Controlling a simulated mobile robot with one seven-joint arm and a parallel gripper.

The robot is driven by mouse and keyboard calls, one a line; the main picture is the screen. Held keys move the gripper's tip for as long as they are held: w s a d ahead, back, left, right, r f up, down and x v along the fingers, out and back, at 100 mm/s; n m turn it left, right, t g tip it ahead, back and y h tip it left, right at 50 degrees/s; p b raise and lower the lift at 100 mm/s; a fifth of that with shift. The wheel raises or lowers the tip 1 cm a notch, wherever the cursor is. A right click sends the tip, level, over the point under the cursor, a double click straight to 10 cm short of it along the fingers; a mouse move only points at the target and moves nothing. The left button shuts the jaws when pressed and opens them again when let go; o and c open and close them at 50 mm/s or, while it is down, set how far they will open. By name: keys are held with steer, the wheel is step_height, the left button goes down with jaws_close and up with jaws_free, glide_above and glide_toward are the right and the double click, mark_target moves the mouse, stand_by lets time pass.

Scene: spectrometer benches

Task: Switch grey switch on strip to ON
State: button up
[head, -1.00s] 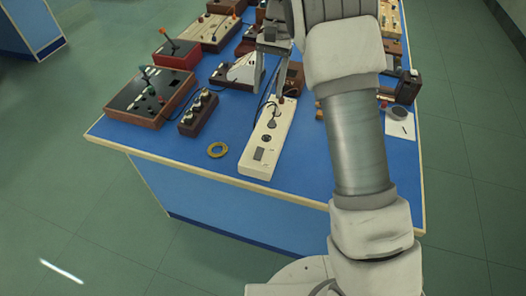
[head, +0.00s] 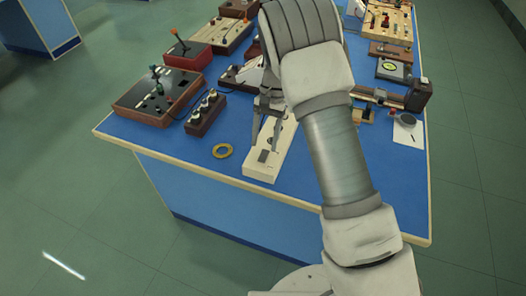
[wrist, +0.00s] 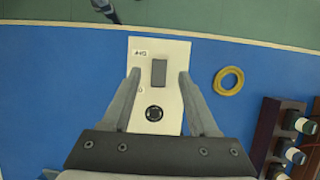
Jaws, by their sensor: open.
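The white strip (head: 259,165) lies on the blue bench near its front edge. Its grey rectangular switch (head: 263,156) is near the strip's front end. In the wrist view the grey switch (wrist: 158,73) sits near the strip's end, with small markings beside it on the strip (wrist: 174,113) and a round black socket (wrist: 154,113) nearer to me. My gripper (head: 267,136) is open above the strip. Contact cannot be told.
A yellow ring (head: 222,151) lies left of the strip. A dark box with several knobs (head: 205,112) and a brown-edged control panel (head: 150,98) stand farther left. More devices fill the back. The bench's front edge (head: 150,150) is close.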

mark_target(262, 159)
steer(key=shift+x, duration=2)
jaws_close()
